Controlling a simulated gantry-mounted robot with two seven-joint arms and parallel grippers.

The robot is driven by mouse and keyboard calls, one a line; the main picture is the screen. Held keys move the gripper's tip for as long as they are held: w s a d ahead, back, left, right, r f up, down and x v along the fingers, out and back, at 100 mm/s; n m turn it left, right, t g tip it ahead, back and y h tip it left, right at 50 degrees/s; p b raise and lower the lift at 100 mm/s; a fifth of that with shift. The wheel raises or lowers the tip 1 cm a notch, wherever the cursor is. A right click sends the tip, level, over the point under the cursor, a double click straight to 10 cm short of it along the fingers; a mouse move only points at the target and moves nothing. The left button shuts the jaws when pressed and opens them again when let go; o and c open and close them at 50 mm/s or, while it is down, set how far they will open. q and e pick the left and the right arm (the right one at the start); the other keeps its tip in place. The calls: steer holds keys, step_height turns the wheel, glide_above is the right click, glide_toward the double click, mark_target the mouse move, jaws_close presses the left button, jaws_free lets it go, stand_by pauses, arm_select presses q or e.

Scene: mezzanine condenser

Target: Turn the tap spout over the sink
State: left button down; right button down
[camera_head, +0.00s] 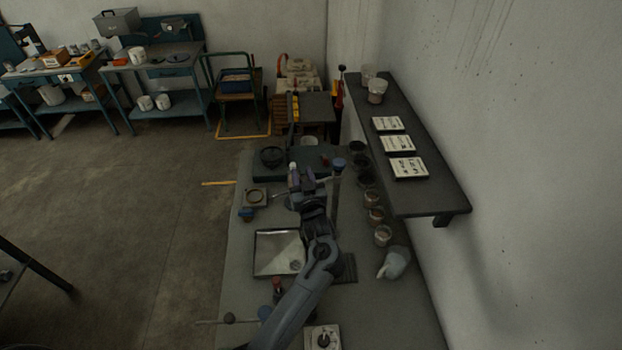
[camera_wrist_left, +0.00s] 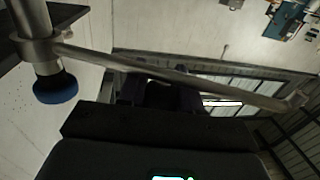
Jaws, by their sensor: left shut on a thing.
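The tap's upright post (camera_head: 335,203) stands right of the sink, with a blue knob (camera_head: 339,163) on top. The sink (camera_head: 262,262) is a pale square basin set in the grey bench. My left gripper (camera_head: 306,186) is beyond the sink, left of the post. In the left wrist view, the long thin spout (camera_wrist_left: 225,88) runs from the post's collar across the picture to a bent tip. The blue knob shows at left (camera_wrist_left: 55,87). My right gripper is not in view.
Several jars (camera_head: 375,215) line the wall side of the bench, with a pale jug (camera_head: 392,263) nearer. A dark shelf (camera_head: 425,188) juts from the wall. Open floor lies left.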

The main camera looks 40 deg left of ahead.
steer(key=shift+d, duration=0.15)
arm_select(q)
steer(key=c, duration=0.9)
jaws_free()
steer(key=shift+o, duration=0.2)
steer(key=shift+s+d, duration=0.1)
steer(key=shift+d, duration=0.05)
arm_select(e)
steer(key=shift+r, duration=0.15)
